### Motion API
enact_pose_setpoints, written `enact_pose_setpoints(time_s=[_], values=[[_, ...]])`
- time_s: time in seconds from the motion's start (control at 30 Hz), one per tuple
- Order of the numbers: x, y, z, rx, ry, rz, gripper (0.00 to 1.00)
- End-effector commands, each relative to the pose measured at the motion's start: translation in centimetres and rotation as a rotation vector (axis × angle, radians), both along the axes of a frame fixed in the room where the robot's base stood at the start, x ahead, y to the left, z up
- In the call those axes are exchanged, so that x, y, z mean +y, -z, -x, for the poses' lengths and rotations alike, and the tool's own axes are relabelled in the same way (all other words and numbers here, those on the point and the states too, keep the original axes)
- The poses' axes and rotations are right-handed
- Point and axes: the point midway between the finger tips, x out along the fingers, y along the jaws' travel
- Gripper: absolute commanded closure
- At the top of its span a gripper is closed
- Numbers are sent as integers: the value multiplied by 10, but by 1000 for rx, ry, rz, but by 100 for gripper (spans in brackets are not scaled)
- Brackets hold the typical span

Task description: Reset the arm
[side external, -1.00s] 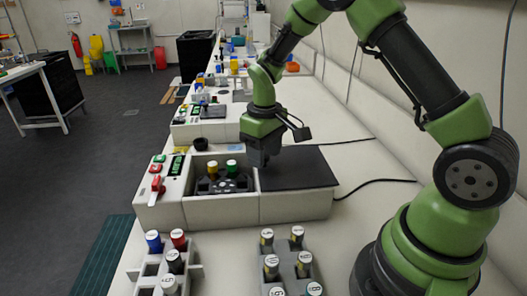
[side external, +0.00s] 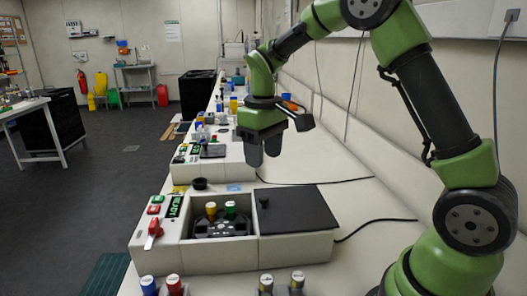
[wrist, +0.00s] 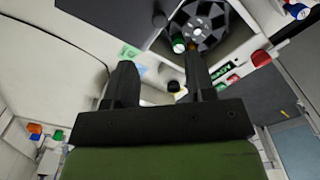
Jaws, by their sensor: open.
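My gripper (side external: 262,150) hangs in the air above and behind the shaker bioreactor (side external: 215,256) on the bench. It points down, and nothing shows between its fingers. In the wrist view the two dark fingers (wrist: 160,85) stand apart. The bioreactor's dark lid (side external: 300,207) is slid to the right, so its well is uncovered. Inside, a yellow-capped tube (side external: 210,210) and a green-capped tube (side external: 231,210) stand in the dark rotor (side external: 215,228). The rotor also shows in the wrist view (wrist: 212,28). The green panel (side external: 175,206) reads READY.
Racked tubes with blue (side external: 148,284), red (side external: 174,284) and pale (side external: 298,279) caps stand at the front edge. A second machine (side external: 215,168) sits farther back along the bench. A black cable (side external: 375,226) crosses the bench at right. The air around my gripper looks clear.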

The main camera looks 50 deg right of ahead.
Motion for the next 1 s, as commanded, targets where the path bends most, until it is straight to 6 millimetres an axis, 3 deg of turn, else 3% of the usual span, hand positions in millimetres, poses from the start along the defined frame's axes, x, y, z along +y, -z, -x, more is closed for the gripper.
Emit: enact_pose_setpoints(time_s=[0.27,0.43,0.7,0.83,1.0], values=[[1,-2,1,-5,2,-1,50],[11,-29,16,-75,35,-13,50],[43,-92,87,-300,160,-92,50],[56,-105,126,-407,222,-149,50],[67,-106,168,-517,292,-225,50]])
